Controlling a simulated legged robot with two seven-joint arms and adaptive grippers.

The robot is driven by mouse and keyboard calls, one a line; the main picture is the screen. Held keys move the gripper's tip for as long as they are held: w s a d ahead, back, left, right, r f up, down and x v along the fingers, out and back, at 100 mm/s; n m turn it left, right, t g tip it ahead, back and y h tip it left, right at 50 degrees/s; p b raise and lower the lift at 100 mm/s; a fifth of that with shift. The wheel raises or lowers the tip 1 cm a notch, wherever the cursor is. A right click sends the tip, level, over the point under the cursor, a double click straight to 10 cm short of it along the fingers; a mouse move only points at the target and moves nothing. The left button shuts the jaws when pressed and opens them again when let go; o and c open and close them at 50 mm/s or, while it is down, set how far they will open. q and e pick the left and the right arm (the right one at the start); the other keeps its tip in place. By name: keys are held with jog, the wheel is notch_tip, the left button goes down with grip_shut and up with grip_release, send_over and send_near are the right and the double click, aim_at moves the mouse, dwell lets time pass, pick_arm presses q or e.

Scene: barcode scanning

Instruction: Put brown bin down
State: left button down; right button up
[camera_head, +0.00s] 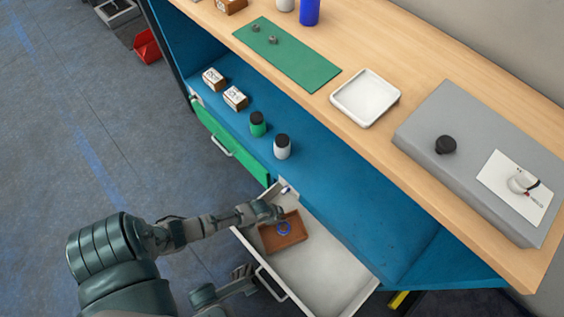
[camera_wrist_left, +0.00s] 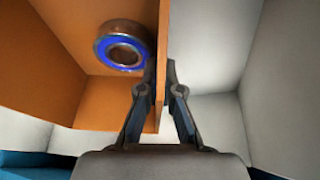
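The brown bin (camera_head: 289,241) is inside the open white drawer (camera_head: 328,275), near its left end. It holds a round metal part with a blue ring (camera_head: 283,228), which also shows in the left wrist view (camera_wrist_left: 122,46). My left gripper (camera_head: 274,212) is at the bin's upper edge. In the left wrist view its fingers (camera_wrist_left: 164,78) are closed on either side of one wall of the bin (camera_wrist_left: 159,105). Whether the bin's underside touches the drawer floor is hidden. My right gripper (camera_head: 242,273) is low beside the drawer front, and its fingers are too small to read.
The drawer's front handle (camera_head: 270,284) is near my right gripper. A closed green drawer (camera_head: 228,142) is to the left. The blue shelf (camera_head: 330,185) above holds two bottles and two small boxes. The drawer's right part is empty.

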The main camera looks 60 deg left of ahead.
pick_arm(q)
jog(key=shift+f, duration=0.2)
jog(key=c, duration=1.4)
grip_release()
jog(key=shift+o, duration=0.4)
